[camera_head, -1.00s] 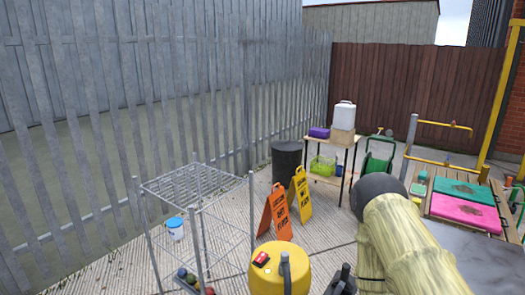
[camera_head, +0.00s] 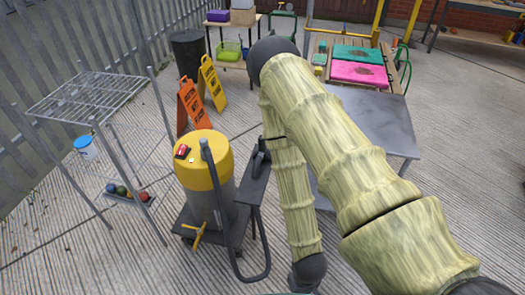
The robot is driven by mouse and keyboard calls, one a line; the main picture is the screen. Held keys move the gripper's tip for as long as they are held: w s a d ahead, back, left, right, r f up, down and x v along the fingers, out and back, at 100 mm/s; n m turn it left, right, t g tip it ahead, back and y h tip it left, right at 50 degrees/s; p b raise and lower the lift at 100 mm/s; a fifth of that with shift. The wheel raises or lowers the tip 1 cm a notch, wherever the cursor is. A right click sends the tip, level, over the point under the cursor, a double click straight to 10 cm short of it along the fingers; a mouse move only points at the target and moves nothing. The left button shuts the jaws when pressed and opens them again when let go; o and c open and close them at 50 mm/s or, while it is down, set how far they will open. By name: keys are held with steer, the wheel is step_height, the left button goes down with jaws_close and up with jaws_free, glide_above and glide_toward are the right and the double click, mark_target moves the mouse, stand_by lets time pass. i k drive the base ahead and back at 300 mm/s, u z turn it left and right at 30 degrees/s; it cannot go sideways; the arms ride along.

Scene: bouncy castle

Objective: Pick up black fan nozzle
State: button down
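A small black object that looks like the fan nozzle (camera_head: 259,158) stands on a narrow dark grey stand (camera_head: 251,188) in the head view, just right of the yellow drum machine. Its right side is close to, and may be partly hidden by, my bamboo-patterned arm. A black hose runs from the top of the drum to the floor and back up towards the stand; I cannot tell whether it joins the nozzle. My arm folds down in front of the stand to a dark joint near the bottom edge. My gripper is not in view.
The yellow drum machine (camera_head: 206,163) stands on a dark wheeled base. A metal wire rack (camera_head: 88,97) is at left, with coloured balls beneath. Orange (camera_head: 191,105) and yellow (camera_head: 211,82) signs stand behind. A grey table (camera_head: 375,122) is behind my arm. Floor at right is clear.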

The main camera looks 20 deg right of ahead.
mark_target(261, 152)
steer(key=z, duration=0.35)
steer(key=k, duration=1.05)
steer(key=u, duration=1.65)
steer(key=i, duration=1.5)
steer(key=z, duration=1.05)
steer(key=i, duration=0.8)
steer(key=z, duration=1.4)
steer(key=i, duration=0.6)
steer(key=z, duration=0.15)
